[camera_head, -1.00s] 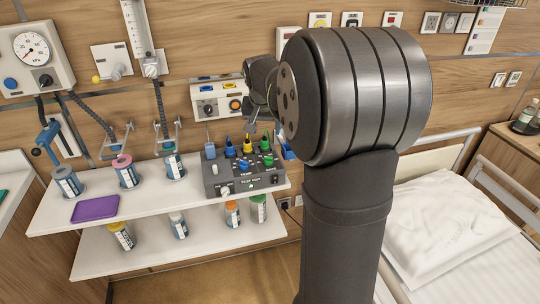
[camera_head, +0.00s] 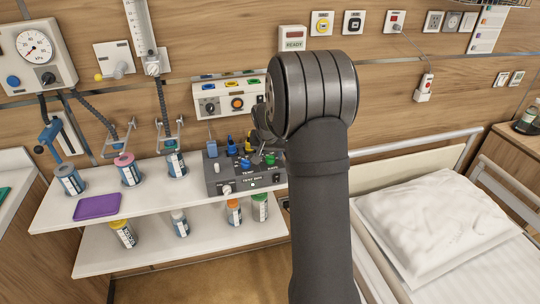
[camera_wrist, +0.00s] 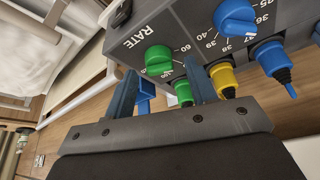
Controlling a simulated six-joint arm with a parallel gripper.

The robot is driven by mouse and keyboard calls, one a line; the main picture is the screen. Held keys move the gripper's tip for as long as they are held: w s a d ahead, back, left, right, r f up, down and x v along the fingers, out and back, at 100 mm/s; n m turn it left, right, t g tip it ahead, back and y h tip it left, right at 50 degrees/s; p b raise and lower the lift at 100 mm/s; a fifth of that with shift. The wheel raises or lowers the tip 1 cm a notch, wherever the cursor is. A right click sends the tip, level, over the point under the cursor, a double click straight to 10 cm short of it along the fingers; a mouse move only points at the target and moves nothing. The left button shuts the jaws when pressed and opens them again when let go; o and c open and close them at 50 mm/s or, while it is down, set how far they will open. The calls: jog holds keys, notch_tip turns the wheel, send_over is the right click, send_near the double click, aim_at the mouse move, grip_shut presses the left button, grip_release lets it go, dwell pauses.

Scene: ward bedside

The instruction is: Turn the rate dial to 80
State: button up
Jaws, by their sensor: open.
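The grey control box (camera_head: 213,181) stands on the upper shelf. Its green rate dial (camera_wrist: 158,60) sits beside the word RATE in the wrist view, with a 60 printed near it. The dial's exact setting is too small to read. The green dial also shows in the head view (camera_head: 270,159). My gripper (camera_wrist: 160,68) is open, with its two blue-grey fingers on either side of the green dial in the wrist view. I cannot tell whether they touch it. In the head view my arm hides much of the gripper.
A blue dial (camera_wrist: 237,20) with a temperature scale is beside the green one. Green, yellow (camera_wrist: 223,78) and blue plugs stick out of the box close to my fingers. Several jars and a purple pad (camera_head: 97,206) are on the shelves. A bed with a pillow (camera_head: 430,225) is at right.

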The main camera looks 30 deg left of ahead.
jog(key=shift+w+f, duration=0.2)
jog(key=shift+f, duration=0.35)
jog(key=c, duration=1)
jog(key=shift+o, duration=0.2)
jog(key=shift+a+m, duration=0.1)
jog(key=shift+m, duration=0.4)
jog(key=m+h, duration=0.1)
jog(key=m, duration=0.2)
jog(key=shift+a+m+h, duration=0.1)
jog(key=shift+m+h, duration=0.2)
jog(key=shift+h, duration=0.1)
jog(key=shift+a+m+h, duration=0.1)
jog(key=shift+m+h, duration=0.8)
jog(key=shift+m, duration=1.2)
